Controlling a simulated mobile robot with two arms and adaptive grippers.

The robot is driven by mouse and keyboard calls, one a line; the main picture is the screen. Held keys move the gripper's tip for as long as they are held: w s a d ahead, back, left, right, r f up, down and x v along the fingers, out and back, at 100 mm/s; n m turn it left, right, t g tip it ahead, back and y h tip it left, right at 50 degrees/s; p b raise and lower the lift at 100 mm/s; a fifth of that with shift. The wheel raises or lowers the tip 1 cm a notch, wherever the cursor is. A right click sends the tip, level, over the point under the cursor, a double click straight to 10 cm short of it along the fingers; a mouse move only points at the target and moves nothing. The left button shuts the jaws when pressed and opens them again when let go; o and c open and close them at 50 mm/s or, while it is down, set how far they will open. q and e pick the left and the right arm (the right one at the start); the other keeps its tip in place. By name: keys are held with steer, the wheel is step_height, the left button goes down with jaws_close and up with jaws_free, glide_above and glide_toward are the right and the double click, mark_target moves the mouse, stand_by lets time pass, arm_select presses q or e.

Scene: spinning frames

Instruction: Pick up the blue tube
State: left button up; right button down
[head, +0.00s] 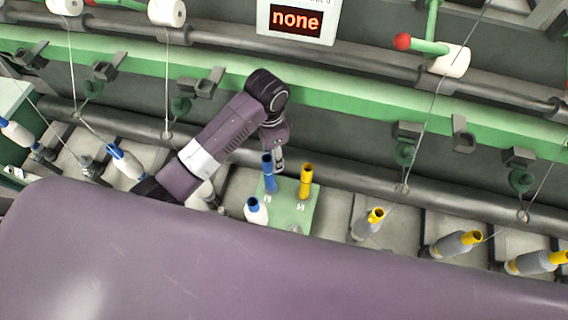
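The blue tube (270,177) stands upright on a green holder plate (291,216) in the middle of the head view. A yellow tube (305,183) stands upright to its right on the same plate. My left gripper (279,165) points down, just right of the blue tube's upper part and left of the yellow tube. It looks small and dark there, so I cannot tell whether its fingers are open or whether it touches the blue tube. My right gripper is not in view.
White bobbins with blue tops (256,211) stand near the plate and at the left. Grey bobbins with yellow tops (369,225) stand at the right. Threads run up to white spools (166,12). A green rail and a "none" display (296,20) are behind. A large purple surface, probably mine, fills the foreground.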

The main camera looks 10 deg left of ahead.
mark_target(267, 166)
arm_select(q)
steer(key=shift+s+f, duration=0.15)
steer(key=shift+f, duration=0.35)
steer(key=f, duration=0.1)
steer(key=a+f+p, duration=0.1)
steer(key=s+f+p, duration=0.1)
steer(key=shift+a+f, duration=0.2)
steer(key=shift+f, duration=0.15)
steer(key=shift+w+d+f, duration=0.1)
steer(key=shift+f, duration=0.6)
steer(key=shift+w+d+f, duration=0.1)
steer(key=shift+f, duration=0.6)
steer(key=shift+s, duration=0.1)
steer(key=c, duration=1.1)
steer(key=shift+a+r, duration=0.1)
steer(key=shift+r, duration=0.05)
jaws_close()
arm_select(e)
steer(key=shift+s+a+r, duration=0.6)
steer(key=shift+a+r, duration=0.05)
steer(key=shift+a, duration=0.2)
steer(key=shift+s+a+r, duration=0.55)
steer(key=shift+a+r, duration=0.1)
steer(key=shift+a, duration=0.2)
